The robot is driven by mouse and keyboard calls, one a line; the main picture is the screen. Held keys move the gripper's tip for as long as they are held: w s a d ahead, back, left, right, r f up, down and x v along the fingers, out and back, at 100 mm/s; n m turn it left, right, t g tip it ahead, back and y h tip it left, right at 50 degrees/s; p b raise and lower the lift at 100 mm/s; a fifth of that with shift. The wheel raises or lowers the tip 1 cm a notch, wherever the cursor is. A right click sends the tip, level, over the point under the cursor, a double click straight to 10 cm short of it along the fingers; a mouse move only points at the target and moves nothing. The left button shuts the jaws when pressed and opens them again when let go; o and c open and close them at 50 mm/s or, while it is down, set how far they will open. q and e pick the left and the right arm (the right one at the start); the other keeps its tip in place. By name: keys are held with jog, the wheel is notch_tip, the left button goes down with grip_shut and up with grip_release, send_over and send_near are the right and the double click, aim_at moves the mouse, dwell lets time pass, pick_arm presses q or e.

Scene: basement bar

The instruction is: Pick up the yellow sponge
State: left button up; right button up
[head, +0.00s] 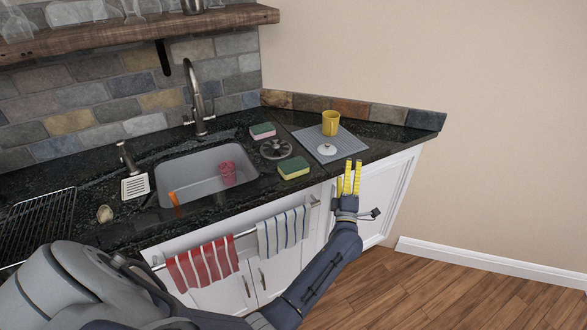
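A yellow sponge (293,172) with a green top lies on the dark counter, right of the sink and near the front edge. My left gripper (349,179), with yellow fingers pointing up in the picture, is to the right of the sponge, in front of the counter's edge. Its fingers look spread and hold nothing I can see. It is apart from the sponge. My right gripper is not in view.
A pink-and-green sponge (262,131) and a dark round drain piece (276,150) lie behind the yellow sponge. A grey mat (344,139) holds a yellow mug (330,122) and a small white lid-like item (326,149). The sink (195,168) holds a pink cup (228,173). Towels (283,231) hang in front.

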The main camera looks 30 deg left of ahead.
pick_arm(q)
jog(key=s+a+r+n+g+y, duration=0.5)
jog(key=a+r+n+g+y, duration=0.4)
jog(key=n, duration=0.8)
jog(key=n+g+h, duration=0.5)
jog(key=n+h, duration=0.1)
jog(key=n, duration=0.3)
send_near(298, 170)
jog(key=w+a, duration=0.2)
jog(key=a, duration=0.2)
jog(key=shift+w+a+f+n, duration=0.1)
jog(key=shift+f+n, duration=0.05)
jog(key=shift+f, duration=0.25)
jog(key=shift+w+a+f+n, duration=0.1)
jog(key=shift+f+n, duration=0.05)
jog(key=shift+f, duration=0.2)
jog(key=shift+x, duration=3.05)
jog(key=shift+f, duration=0.15)
jog(key=c, duration=0.6)
